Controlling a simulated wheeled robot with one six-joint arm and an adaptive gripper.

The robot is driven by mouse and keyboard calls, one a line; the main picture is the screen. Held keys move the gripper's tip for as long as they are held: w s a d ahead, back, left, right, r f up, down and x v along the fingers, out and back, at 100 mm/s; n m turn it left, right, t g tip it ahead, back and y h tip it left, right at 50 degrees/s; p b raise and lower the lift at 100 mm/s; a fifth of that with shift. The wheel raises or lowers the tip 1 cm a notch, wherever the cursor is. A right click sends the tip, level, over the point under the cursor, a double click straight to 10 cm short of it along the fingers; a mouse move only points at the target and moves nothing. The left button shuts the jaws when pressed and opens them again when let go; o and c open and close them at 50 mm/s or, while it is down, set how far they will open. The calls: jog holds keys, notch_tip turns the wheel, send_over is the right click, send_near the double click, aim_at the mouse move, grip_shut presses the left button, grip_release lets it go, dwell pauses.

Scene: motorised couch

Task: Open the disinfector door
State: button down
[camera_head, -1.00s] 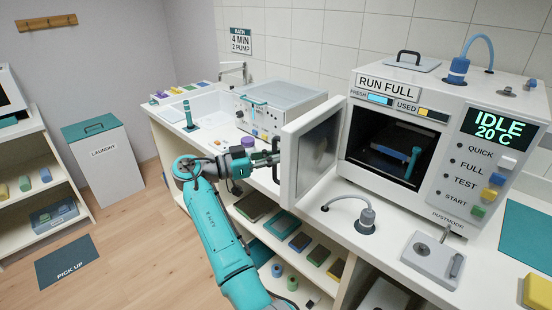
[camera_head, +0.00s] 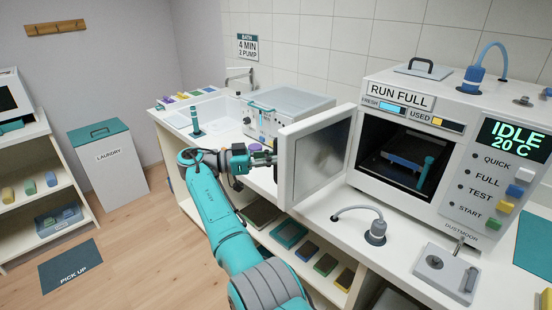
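The disinfector (camera_head: 465,185) is a white box on the counter at the right, with a display reading IDLE 20 C. Its door (camera_head: 313,160) stands wide open, swung out to the left, and the dark chamber (camera_head: 395,155) shows. A tray with a teal upright handle sits inside. My gripper (camera_head: 268,159) is at the outer left edge of the door, close to or touching it. The door edge hides the fingertips, so I cannot tell whether they hold the door's handle, which does not show.
A second grey-white machine (camera_head: 285,104) and a sink (camera_head: 205,113) stand behind my gripper. A grey hose fitting (camera_head: 375,228) and a small plate with a lever (camera_head: 445,270) are on the counter before the disinfector.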

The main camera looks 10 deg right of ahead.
jog(key=c, duration=1.2)
grip_release()
